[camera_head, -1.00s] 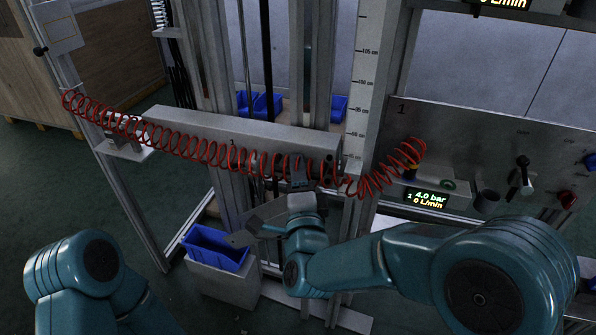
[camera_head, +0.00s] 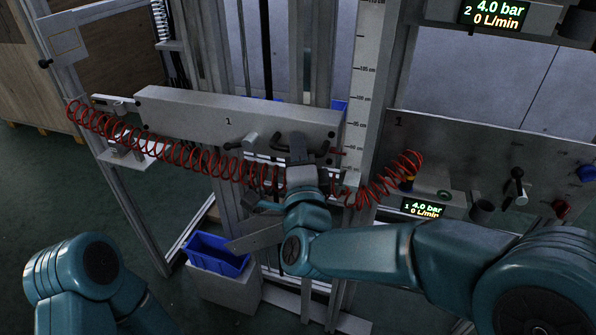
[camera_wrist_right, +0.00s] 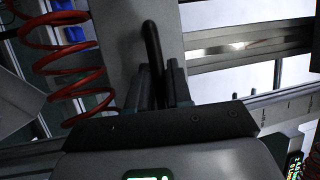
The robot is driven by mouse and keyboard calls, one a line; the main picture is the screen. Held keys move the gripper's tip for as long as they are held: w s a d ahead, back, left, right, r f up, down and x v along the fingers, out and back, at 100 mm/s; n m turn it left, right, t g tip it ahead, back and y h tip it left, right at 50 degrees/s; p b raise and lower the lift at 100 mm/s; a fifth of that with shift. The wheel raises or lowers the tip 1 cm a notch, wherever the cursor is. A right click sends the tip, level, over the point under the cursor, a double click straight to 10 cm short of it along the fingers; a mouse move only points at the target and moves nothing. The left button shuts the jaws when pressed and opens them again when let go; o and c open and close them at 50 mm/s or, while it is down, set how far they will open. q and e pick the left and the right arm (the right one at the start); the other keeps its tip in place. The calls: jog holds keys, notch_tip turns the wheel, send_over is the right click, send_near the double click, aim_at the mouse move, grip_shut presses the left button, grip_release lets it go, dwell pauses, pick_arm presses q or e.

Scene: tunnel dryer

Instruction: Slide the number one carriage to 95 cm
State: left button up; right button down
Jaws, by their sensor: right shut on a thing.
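The number one carriage (camera_head: 185,113) is a long grey box marked 1 across the vertical rails in the head view. My right gripper (camera_head: 298,152) is shut on the carriage's black handle at its right part. The handle (camera_wrist_right: 151,42) stands between the two fingers in the right wrist view. The white centimetre scale (camera_head: 366,60) runs upright just right of the carriage. A small red pointer (camera_head: 338,152) at the carriage's right end sits low on the scale, around the 90 mark, below 95; the exact reading is too small to tell. My left gripper is out of view.
A red coiled hose (camera_head: 190,155) hangs along the carriage and past my right wrist. A grey-handled lever (camera_head: 250,140) sits left of the gripper. A panel (camera_head: 470,150) with knobs stands at right. A blue bin (camera_head: 215,254) stands below.

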notch_tip(320, 180, up, 7)
jog(key=shift+r+p, duration=0.1)
jog(key=shift+p, duration=0.7)
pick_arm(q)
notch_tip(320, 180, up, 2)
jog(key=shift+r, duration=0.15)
pick_arm(e)
jog(key=c, duration=1.1)
grip_release()
jog(key=shift+f, duration=0.2)
jog(key=shift+s+f, duration=0.1)
jog(key=shift+s, duration=0.1)
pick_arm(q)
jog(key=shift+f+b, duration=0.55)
pick_arm(e)
jog(key=v, duration=1.6)
